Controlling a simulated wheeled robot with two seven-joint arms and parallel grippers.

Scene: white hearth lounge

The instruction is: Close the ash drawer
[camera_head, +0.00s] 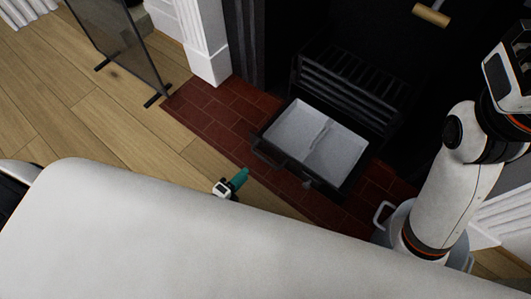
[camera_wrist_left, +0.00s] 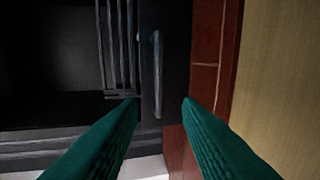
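The ash drawer (camera_head: 290,166) is pulled out from under the black grate (camera_head: 350,85) in the head view. Its inside is pale grey and its front is dark, with a bar handle on it. My left gripper (camera_head: 239,179) is just in front of the drawer's left front corner, low over the floor. In the left wrist view its two teal fingers (camera_wrist_left: 162,105) are apart, with nothing between their tips. The dark upright handle (camera_wrist_left: 157,75) shows ahead between them, apart from the fingers as far as I can tell.
A red brick hearth (camera_head: 215,110) lies under the drawer, with wooden floor (camera_head: 100,125) in front and left. A mesh fire screen (camera_head: 118,40) stands at the upper left. A grey metal bucket (camera_head: 396,222) stands right of the drawer, partly behind my right arm.

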